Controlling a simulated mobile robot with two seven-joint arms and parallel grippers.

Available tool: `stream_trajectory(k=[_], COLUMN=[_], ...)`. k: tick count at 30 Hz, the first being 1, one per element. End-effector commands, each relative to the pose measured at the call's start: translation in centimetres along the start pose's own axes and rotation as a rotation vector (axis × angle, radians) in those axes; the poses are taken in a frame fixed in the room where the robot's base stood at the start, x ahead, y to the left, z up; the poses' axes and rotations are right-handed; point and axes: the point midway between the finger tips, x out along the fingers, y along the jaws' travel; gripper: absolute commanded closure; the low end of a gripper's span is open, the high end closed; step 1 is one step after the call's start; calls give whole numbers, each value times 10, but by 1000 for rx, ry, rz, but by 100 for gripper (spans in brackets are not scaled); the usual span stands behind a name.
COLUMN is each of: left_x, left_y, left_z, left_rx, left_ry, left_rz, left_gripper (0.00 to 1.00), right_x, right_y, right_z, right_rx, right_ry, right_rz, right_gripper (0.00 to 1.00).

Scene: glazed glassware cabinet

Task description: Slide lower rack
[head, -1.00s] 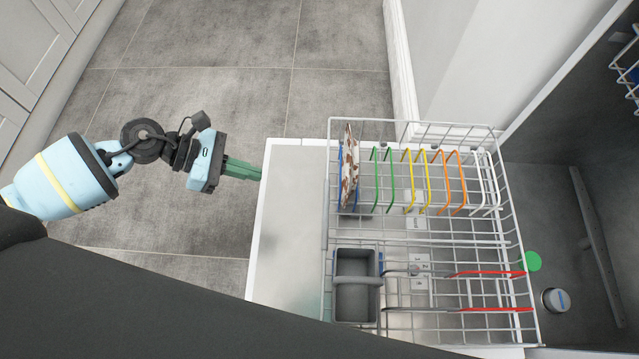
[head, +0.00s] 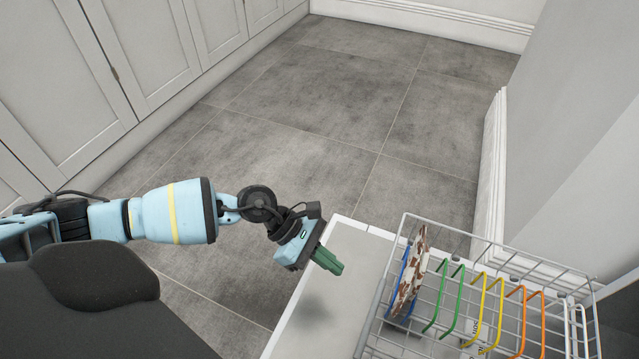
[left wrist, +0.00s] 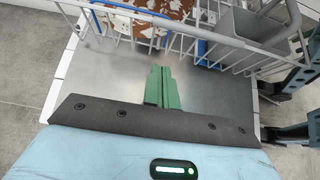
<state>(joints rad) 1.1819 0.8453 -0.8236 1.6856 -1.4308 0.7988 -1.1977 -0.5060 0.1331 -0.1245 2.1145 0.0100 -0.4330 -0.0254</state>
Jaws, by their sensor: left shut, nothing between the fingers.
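In the left wrist view the rack (left wrist: 222,40) crosses the top of the picture. My left gripper (head: 333,264) has green fingers, shut and empty. It is over the door's outer part, left of the rack, with a visible gap to the wires. In the left wrist view the fingertips (left wrist: 160,72) point at the rack's outer side. My right gripper is not seen.
A brown-and-white patterned plate (head: 409,275) stands in the rack; a grey basket (left wrist: 240,28) sits in it too. White cabinets (head: 150,50) line the left and a wall (head: 570,170) stands at right. The grey floor (head: 300,110) between is clear.

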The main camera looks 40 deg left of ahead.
Motion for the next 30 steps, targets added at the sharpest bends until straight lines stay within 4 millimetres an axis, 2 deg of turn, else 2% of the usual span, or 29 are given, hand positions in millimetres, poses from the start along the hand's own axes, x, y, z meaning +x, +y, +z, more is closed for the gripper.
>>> stream_trajectory(k=[1, 6, 12, 18, 30], left_x=[12, 41, 56, 62, 63], left_y=[0, 0, 1, 0, 0], left_z=[-1, 0, 22, 29, 30], left_rx=[0, 0, 3, -1, -1], left_ry=[-2, -2, -1, 1, 1], left_rz=[-2, -1, 2, 2, 1], left_gripper=[100, 100, 100, 100, 100], right_x=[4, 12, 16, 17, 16], right_y=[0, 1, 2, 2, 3], right_z=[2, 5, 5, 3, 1], right_rx=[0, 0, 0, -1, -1], right_ry=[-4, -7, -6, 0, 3], right_rz=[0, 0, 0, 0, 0], right_gripper=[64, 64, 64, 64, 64])
